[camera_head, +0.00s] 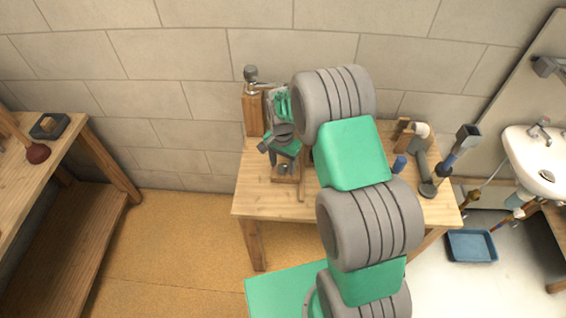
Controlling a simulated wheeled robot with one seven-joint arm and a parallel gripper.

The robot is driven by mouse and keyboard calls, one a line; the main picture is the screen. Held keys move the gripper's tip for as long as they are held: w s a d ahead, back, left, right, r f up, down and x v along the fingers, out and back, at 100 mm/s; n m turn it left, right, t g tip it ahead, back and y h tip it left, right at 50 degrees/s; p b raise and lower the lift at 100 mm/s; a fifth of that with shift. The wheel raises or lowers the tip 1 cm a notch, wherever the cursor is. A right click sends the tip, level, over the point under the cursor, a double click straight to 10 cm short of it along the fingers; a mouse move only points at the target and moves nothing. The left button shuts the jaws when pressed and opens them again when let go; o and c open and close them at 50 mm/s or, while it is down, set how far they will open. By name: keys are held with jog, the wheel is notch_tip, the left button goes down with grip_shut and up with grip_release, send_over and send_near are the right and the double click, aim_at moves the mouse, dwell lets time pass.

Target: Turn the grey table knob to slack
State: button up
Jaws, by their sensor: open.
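A wooden table (262,198) stands against the tiled wall. A small wooden block (287,179) lies on its left half with a small grey part (284,168) on top, which looks like the grey knob. My gripper (281,156) is open just above and behind that part, pointing down. I cannot tell whether the fingers touch the knob or are around it. The knob's turn position is too small to read. My arm crosses the middle of the table and hides part of it.
A wooden post (254,115) with a grey fitting (251,74) stands at the table's back left. A blue cylinder (400,165) and grey pipe pieces (421,160) are on the right. A sink (540,165) and blue tray (471,246) lie further right; a workbench (50,165) is left.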

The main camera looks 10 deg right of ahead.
jog(key=shift+f, duration=0.15)
grip_shut()
dwell(0.5)
